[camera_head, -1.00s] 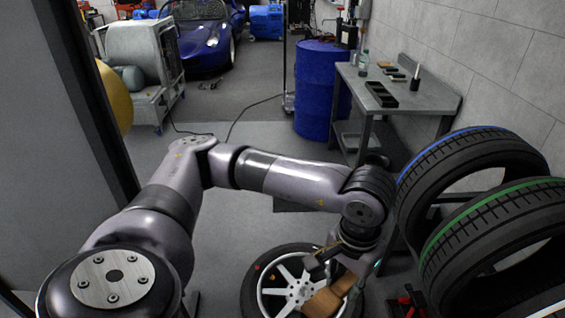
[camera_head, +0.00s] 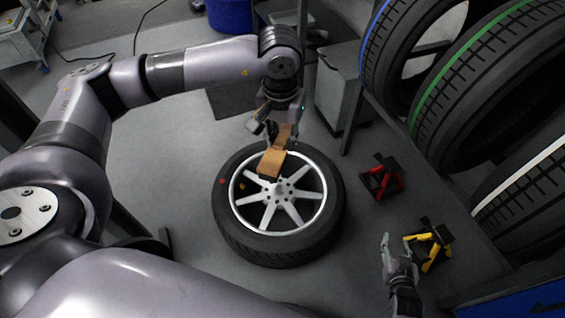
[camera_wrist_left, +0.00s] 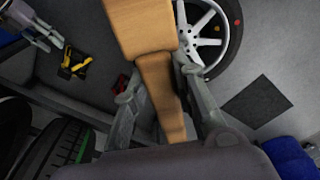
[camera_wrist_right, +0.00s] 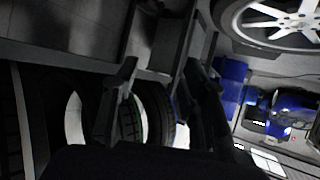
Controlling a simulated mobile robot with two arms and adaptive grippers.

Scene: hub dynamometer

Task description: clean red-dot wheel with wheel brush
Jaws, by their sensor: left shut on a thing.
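The wheel (camera_head: 284,238) with silver spokes lies flat on the floor. It has a red dot (camera_head: 222,181) on its tyre, which also shows in the left wrist view (camera_wrist_left: 238,22). My left gripper (camera_head: 277,124) is shut on the handle of the wooden wheel brush (camera_head: 271,163). The brush block is over the upper spokes and rim; the bristles are hidden, so I cannot tell whether it touches. The left wrist view shows the brush (camera_wrist_left: 140,25) between my fingers. My right gripper (camera_head: 398,243) is open and empty, right of the wheel.
A red jack stand (camera_head: 381,180) and a yellow one (camera_head: 431,246) stand right of the wheel. Large tyres (camera_head: 480,85) are racked at the right. A blue drum (camera_head: 229,14) is at the back. The floor left of the wheel is clear.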

